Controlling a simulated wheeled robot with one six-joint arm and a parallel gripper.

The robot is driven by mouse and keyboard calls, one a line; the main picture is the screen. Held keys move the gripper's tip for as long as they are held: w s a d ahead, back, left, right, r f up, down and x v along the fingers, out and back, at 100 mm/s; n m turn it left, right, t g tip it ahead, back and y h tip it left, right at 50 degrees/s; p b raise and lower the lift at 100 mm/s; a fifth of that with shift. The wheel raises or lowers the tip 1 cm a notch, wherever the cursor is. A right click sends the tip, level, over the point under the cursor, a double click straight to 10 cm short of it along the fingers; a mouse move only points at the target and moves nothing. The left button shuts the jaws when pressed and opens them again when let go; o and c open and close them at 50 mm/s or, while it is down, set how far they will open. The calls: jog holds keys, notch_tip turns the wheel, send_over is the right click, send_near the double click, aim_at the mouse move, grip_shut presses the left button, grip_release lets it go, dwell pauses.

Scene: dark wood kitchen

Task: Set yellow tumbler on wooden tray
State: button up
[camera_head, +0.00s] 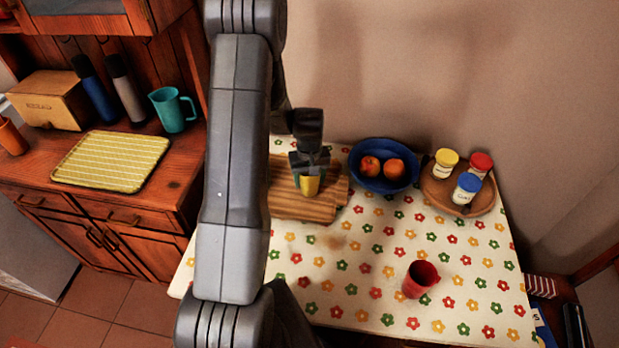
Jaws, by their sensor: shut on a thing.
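My gripper (310,164) is shut on the yellow tumbler (310,186), which shows as a small yellow patch below the dark fingers. The tumbler is over the rectangular wooden tray (322,211), a striped brown board at the back left of the table. I cannot tell whether the tumbler touches the tray or hangs just above it. My arm hides the left part of the tray, and the gripper covers the upper part of the tumbler.
A blue bowl (362,183) with fruit stands right of the tray. A round wooden board (436,194) holds lidded jars. A red cup (420,279) stands on the flowered tablecloth (345,290), with free room around it. The left counter holds a teal jug (172,112) and yellow mat (110,161).

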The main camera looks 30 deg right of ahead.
jog(key=shift+f, duration=0.25)
jog(key=o, duration=1)
jog(key=shift+r, duration=0.1)
jog(key=shift+c, duration=0.2)
notch_tip(320, 180, up, 12)
jog(key=p, duration=0.6)
jog(key=shift+r, duration=0.2)
jog(key=shift+o, duration=0.4)
jog(key=o, duration=0.4)
jog(key=shift+c, duration=0.2)
